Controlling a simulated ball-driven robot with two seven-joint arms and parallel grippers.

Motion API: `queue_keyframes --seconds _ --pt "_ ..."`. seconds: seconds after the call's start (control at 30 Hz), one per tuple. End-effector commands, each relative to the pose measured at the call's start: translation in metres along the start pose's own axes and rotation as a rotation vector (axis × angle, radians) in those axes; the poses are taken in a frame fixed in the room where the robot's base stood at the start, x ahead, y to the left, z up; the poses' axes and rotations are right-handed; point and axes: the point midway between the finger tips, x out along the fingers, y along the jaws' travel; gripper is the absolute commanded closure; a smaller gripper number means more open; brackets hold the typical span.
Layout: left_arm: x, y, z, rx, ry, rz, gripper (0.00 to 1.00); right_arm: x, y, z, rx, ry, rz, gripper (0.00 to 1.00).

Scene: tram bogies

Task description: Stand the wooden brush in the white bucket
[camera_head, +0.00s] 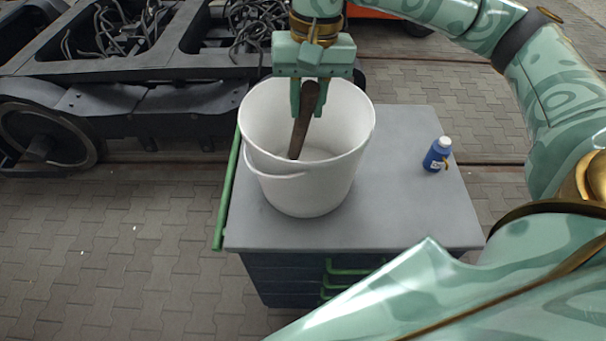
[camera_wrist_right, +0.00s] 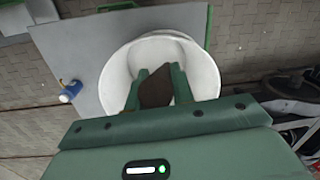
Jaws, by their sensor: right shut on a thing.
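The white bucket (camera_head: 318,185) stands upright on the grey top of a cart, towards its left side. The wooden brush (camera_head: 302,125) is dark brown and leans a little inside the bucket, its lower end near the bucket floor; I cannot tell if it touches. My right gripper (camera_head: 308,100) is over the bucket opening and shut on the brush's upper part. In the right wrist view the right gripper (camera_wrist_right: 157,88) holds the brush (camera_wrist_right: 156,92) between its fingers, with the bucket (camera_wrist_right: 205,75) around and below. My left gripper is not in view.
A blue bottle (camera_head: 437,155) with a white cap stands on the cart top (camera_head: 405,215), right of the bucket. The cart has green handles. A dark tram bogie (camera_head: 130,100) stands on the paving behind and left.

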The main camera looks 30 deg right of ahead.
Motion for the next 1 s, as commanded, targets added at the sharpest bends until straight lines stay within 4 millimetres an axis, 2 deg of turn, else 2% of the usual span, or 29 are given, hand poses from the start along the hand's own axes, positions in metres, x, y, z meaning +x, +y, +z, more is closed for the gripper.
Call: queue_keyframes --seconds 0.03,0.1,0.27,0.37,0.47,0.8,0.9,1.0 --pt "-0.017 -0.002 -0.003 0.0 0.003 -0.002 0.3 -0.009 0.007 0.003 0.025 -0.002 0.0 1.0" --pt "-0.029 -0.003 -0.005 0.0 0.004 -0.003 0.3 -0.014 0.015 0.005 0.055 0.0 0.001 1.0" --pt "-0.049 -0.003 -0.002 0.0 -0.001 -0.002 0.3 -0.021 0.027 0.009 0.101 0.005 0.006 1.0" --pt "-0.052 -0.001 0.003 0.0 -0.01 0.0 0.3 -0.007 0.031 0.009 0.11 0.002 0.009 1.0" --pt "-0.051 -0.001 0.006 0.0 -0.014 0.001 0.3 0.016 0.034 0.008 0.112 0.001 0.01 1.0" --pt "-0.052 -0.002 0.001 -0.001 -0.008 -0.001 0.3 0.067 0.037 0.005 0.111 0.003 0.008 1.0" --pt "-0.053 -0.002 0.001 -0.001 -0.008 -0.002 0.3 0.078 0.039 0.004 0.111 0.005 0.007 1.0" --pt "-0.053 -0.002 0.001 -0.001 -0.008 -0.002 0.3 0.08 0.039 0.003 0.11 0.008 0.007 1.0"
